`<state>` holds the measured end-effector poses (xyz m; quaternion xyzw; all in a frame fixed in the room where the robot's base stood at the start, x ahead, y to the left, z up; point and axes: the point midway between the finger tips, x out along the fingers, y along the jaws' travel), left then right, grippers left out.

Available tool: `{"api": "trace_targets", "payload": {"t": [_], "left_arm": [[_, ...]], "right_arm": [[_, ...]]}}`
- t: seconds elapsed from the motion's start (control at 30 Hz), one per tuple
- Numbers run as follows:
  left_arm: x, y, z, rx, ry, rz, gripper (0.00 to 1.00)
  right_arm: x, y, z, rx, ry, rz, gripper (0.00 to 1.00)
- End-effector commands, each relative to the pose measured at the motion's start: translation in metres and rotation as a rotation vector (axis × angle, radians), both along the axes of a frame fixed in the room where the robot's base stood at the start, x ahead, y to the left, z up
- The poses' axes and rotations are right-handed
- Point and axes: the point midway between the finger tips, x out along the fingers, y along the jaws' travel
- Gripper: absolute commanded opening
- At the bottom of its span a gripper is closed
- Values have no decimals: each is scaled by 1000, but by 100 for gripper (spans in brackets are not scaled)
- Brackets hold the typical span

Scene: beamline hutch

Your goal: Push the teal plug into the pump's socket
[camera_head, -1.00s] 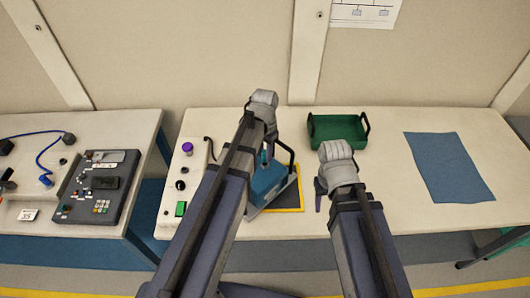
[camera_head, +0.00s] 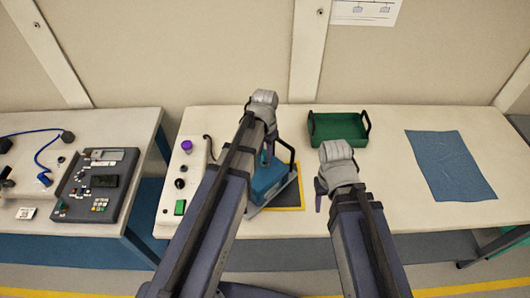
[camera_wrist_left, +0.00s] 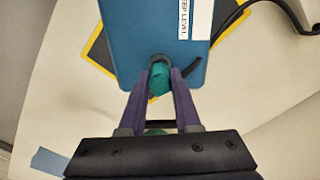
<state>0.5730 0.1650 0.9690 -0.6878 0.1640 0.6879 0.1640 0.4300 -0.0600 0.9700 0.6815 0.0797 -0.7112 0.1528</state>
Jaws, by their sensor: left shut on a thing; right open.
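The blue pump (camera_head: 268,183) stands on a yellow-edged dark mat on the right table, partly hidden by my left arm. In the left wrist view the pump (camera_wrist_left: 150,28) fills the top, with a white label and a dark round socket (camera_wrist_left: 158,60) in its lower end. My left gripper (camera_wrist_left: 160,78) is shut on the teal plug (camera_wrist_left: 159,82). The plug's front end is at the socket and overlaps its rim; I cannot tell how deep it sits. My right gripper (camera_head: 319,192) is open and empty, right of the pump, with its fingers partly hidden.
A green tray (camera_head: 338,128) stands behind my right gripper, and a blue cloth (camera_head: 450,165) lies to the right. A white control box (camera_head: 184,178) is left of the pump. A black cable (camera_wrist_left: 236,16) runs beside the pump. The table's front right is clear.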

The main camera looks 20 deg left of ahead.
Motion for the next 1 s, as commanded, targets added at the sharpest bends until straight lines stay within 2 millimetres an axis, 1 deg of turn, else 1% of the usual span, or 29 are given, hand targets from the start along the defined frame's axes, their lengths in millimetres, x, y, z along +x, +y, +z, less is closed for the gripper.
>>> {"api": "trace_targets", "payload": {"t": [0.53,0.73,0.77,1.0], "left_arm": [[0,0,-9,0,0,0,0],[0,0,-8,0,0,0,0],[0,0,-8,0,0,0,35],[0,0,-8,0,0,0,62]], "right_arm": [[0,0,-9,0,0,0,52],[0,0,-8,0,0,0,52],[0,0,-8,0,0,0,52],[0,0,-8,0,0,0,52]]}}
